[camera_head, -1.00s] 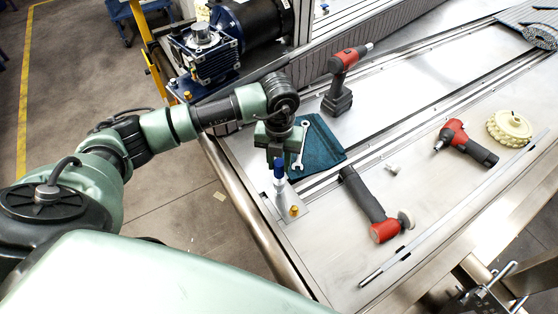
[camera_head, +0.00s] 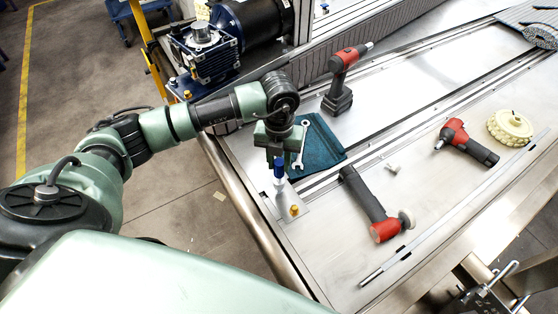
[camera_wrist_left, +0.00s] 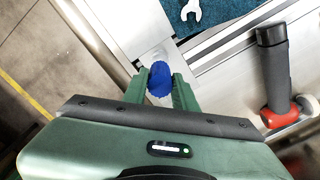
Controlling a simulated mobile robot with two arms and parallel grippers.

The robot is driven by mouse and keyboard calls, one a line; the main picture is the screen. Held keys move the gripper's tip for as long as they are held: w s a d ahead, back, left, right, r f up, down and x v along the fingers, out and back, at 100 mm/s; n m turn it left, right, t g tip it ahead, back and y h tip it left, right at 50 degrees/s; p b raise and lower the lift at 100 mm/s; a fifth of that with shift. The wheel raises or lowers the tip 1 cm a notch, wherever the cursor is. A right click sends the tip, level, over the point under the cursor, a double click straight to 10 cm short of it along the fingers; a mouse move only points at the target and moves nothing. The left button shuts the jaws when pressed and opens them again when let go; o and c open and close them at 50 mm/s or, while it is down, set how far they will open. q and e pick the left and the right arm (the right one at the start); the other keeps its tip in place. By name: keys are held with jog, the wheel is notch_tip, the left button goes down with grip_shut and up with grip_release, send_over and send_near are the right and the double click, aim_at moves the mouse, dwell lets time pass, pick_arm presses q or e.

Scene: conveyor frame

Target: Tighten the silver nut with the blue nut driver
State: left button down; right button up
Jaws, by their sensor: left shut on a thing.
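The blue nut driver (camera_head: 279,172) stands upright near the left corner of the metal table, its blue handle up and its pale shaft pointing down. My left gripper (camera_head: 276,162) is shut on the top of the blue handle. In the left wrist view the handle (camera_wrist_left: 160,80) sits between the two green fingers (camera_wrist_left: 160,88). The silver nut cannot be made out; the driver's lower end reaches a small light plate (camera_head: 293,212) and may cover it. A brass-coloured bolt or nut (camera_head: 295,210) stands on that plate just right of the shaft. My right gripper is not in view.
A teal cloth (camera_head: 322,150) with a wrench (camera_head: 301,146) lies just behind the driver. A red and black grinder (camera_head: 378,212) lies to the right. A motor (camera_head: 208,50) stands back left.

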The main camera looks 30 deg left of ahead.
pick_arm(q)
jog(key=shift+f, duration=0.2)
jog(key=shift+f+b, duration=0.85)
jog(key=shift+f, duration=0.1)
jog(key=shift+f, duration=0.1)
jog(key=shift+m, duration=0.7)
jog(key=shift+r+p, duration=1.55)
jog(key=shift+r, duration=1.1)
